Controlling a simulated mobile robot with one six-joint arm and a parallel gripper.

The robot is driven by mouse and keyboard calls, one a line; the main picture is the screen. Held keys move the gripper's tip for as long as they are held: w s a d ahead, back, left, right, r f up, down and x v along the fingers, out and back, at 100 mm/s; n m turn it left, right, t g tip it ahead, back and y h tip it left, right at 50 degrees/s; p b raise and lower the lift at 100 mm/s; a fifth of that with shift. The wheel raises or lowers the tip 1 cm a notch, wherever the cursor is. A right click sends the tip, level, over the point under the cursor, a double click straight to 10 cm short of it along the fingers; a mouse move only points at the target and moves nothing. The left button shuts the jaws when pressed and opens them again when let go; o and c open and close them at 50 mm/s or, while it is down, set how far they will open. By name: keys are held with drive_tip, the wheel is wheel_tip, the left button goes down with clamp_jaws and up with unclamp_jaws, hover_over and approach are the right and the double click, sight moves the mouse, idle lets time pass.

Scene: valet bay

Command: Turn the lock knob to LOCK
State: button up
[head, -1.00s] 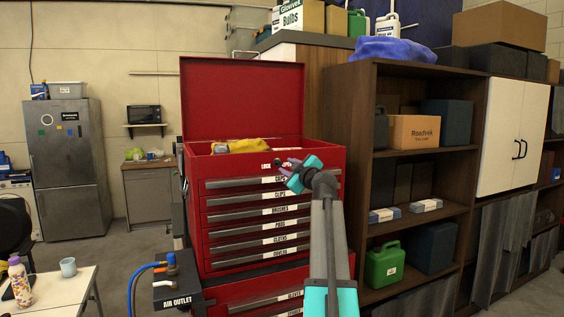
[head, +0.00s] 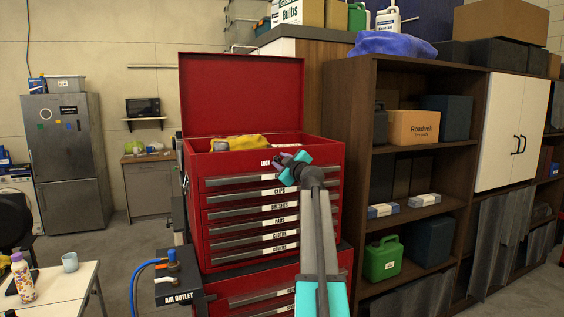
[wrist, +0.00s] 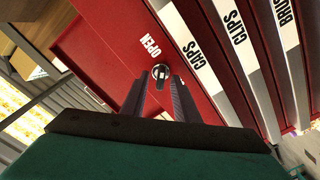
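The red tool chest (head: 220,173) stands with its lid up, LOCK lettering (head: 265,162) on its top front strip. In the wrist view the dark round lock knob (wrist: 161,71) with a pale rim sits on the red front (wrist: 95,55), beside the word OPEN (wrist: 150,45). My gripper (wrist: 160,80) is open, its two dark fingers pointing at the knob, one on each side of it in the picture. I cannot tell whether they touch it. In the head view my gripper (head: 283,158) is at the strip, right of LOCK, and largely hides the knob.
Labelled drawers, including CAPS (wrist: 193,54), lie below the strip, all apparently shut. A yellow cloth (head: 246,142) lies in the chest's open top. A dark shelf unit (head: 362,200) stands close on the right. An air outlet box (head: 178,291) is at the lower left.

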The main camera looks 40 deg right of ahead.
clamp_jaws()
drive_tip(key=shift+d, duration=0.1)
drive_tip(key=shift+m+b, duration=0.7)
drive_tip(key=shift+b, duration=0.3)
drive_tip(key=shift+m+b, duration=0.5)
drive_tip(key=shift+b, duration=0.2)
drive_tip(key=m+b, duration=0.2)
drive_tip(key=m, duration=0.1)
drive_tip(key=m+b, duration=0.1)
drive_tip(key=m, duration=0.3)
drive_tip(key=m+b, duration=0.2)
drive_tip(key=m, duration=0.1)
drive_tip(key=shift+d+r+m+b, duration=0.2)
drive_tip(key=shift+r+m+b, duration=0.1)
drive_tip(key=shift+m, duration=0.1)
drive_tip(key=shift+s+d+m, duration=0.1)
drive_tip(key=shift+s+m, duration=0.05)
drive_tip(key=shift+m, duration=2.35)
drive_tip(key=shift+f, duration=0.1)
